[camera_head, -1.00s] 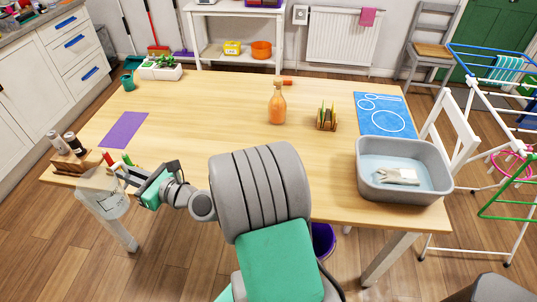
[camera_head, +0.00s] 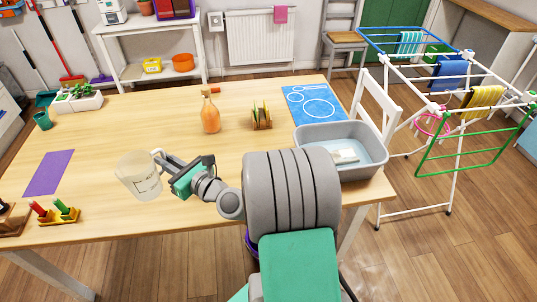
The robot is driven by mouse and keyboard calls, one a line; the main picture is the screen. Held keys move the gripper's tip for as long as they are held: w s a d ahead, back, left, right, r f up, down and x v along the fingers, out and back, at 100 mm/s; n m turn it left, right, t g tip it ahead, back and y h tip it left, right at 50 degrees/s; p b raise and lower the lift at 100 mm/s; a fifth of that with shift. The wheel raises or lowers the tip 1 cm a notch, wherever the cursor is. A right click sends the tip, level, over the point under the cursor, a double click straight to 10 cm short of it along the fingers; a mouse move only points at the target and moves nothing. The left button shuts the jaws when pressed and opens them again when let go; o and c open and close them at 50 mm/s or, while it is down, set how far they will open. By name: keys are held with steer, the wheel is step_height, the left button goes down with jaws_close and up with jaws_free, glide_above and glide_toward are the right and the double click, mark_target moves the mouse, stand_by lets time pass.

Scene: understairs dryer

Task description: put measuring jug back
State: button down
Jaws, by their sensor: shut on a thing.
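The measuring jug (camera_head: 138,178) is clear, with faint markings on its side. It shows over the front left part of the wooden table, slightly tilted. My gripper (camera_head: 166,164) is shut on the jug's handle, on the jug's right side. The arm partly hides the fingers. I cannot tell exactly how high the jug is above the table top. A blue mat with white outlines (camera_head: 313,104) lies at the table's back right corner. A purple mat (camera_head: 49,173) lies at the left.
On the wooden table (camera_head: 220,153) stand an orange bottle (camera_head: 210,112), a small rack (camera_head: 261,116), a grey basin (camera_head: 341,150), a planter (camera_head: 78,101) and a peg stand (camera_head: 59,213). A drying rack (camera_head: 450,90) and white chair (camera_head: 378,115) stand right. The table's centre is clear.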

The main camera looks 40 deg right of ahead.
steer(key=s+d+f+m+g+h+b, duration=0.1)
steer(key=s+d+f+m+h+b, duration=0.25)
steer(key=d, duration=0.65)
steer(key=s+d+m+g+h, duration=0.1)
steer(key=s+d+m+h, duration=0.25)
steer(key=d+h, duration=0.4)
steer(key=s+d+f+m+g+h+b, duration=0.1)
steer(key=s+d+m+h+b, duration=0.2)
steer(key=d, duration=0.8)
steer(key=shift+n, duration=0.3)
steer(key=w+d+f, duration=0.2)
steer(key=d+f, duration=0.1)
steer(key=w+d+f+b, duration=0.1)
steer(key=w+d+f, duration=0.5)
steer(key=d, duration=0.1)
steer(key=shift+f, duration=0.25)
steer(key=shift+w+d+f, duration=0.2)
steer(key=shift+d+f, duration=0.05)
steer(key=shift+f, duration=0.05)
steer(key=shift+f+b, duration=0.75)
steer(key=shift+f, duration=0.75)
